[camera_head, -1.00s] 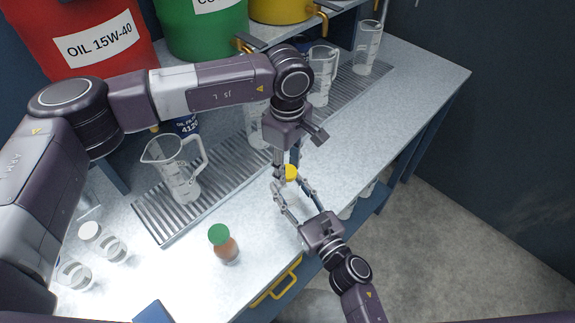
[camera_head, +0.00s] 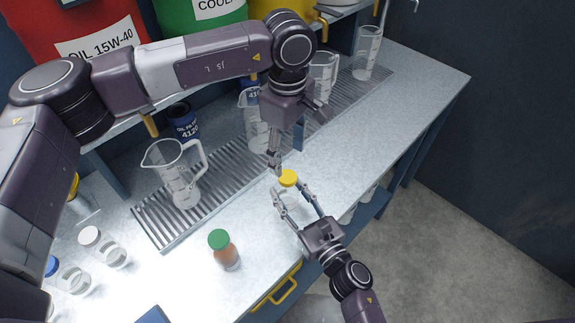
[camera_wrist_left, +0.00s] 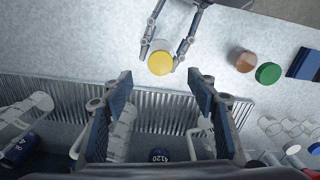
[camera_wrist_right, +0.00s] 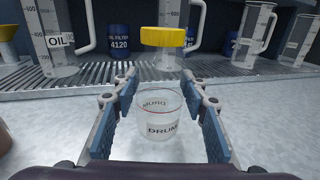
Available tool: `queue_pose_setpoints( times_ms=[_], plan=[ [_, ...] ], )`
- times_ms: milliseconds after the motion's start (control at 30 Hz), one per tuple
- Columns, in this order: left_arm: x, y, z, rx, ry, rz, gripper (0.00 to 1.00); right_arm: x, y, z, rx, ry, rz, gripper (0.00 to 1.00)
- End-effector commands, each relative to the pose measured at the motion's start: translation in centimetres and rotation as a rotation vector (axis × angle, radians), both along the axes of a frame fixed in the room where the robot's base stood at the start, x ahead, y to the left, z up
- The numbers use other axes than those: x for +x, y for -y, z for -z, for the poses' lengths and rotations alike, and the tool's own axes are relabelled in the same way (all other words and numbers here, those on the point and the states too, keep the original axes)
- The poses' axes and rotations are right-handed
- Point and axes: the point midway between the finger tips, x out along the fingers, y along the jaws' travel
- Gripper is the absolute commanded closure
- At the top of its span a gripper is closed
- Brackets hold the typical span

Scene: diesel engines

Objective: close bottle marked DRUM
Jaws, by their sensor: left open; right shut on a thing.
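The clear bottle marked DRUM (camera_wrist_right: 162,129) stands between the fingers of my right gripper (camera_wrist_right: 160,95), which is shut on it. In the head view my right gripper (camera_head: 294,204) reaches it from the lower right. A yellow cap (camera_head: 288,178) is over the bottle. It also shows in the right wrist view (camera_wrist_right: 168,37), above the bottle's body with a see-through stretch between them; I cannot tell if it is seated. My left gripper (camera_head: 273,162) is open and empty, just above and left of the cap. In the left wrist view the cap (camera_wrist_left: 160,63) lies beyond its fingers (camera_wrist_left: 162,85).
A green-capped brown bottle (camera_head: 225,252) stands left of my right gripper. A measuring jug (camera_head: 176,177) stands on the ribbed tray (camera_head: 163,230). A white-capped bottle (camera_head: 105,247) is at the left. Drums, such as the red one (camera_head: 75,25), are behind. Bench on the right is clear.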

Motion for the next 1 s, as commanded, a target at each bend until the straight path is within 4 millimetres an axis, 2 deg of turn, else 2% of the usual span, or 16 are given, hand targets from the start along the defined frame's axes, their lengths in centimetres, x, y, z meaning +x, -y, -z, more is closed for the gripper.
queue_pose_setpoints(
  times_ms=[100,300,667,700,833,1000],
  plan=[
    [0.1,0.0,-2.4,0.0,0.002,0.0,0.47,0.0,0.0,0.0,0.0,0.001,0.0,1.0],
    [0.0,0.0,-4.8,0.001,0.001,0.0,0.47,0.0,0.0,0.0,0.0,0.001,0.0,1.0],
    [0.0,0.0,-5.2,0.001,0.001,0.0,0.47,0.0,0.0,0.0,0.0,0.001,0.0,1.0],
    [0.0,0.0,-5.2,0.001,0.001,0.0,0.47,0.0,0.0,0.0,0.0,0.001,0.0,0.55],
    [0.0,0.0,-5.2,0.001,0.001,0.0,0.47,0.0,0.0,0.0,0.0,0.001,0.0,0.41],
    [0.0,0.0,-5.2,0.0,0.0,0.0,0.47,0.0,0.0,0.0,0.0,0.0,0.0,0.39]
  ],
)
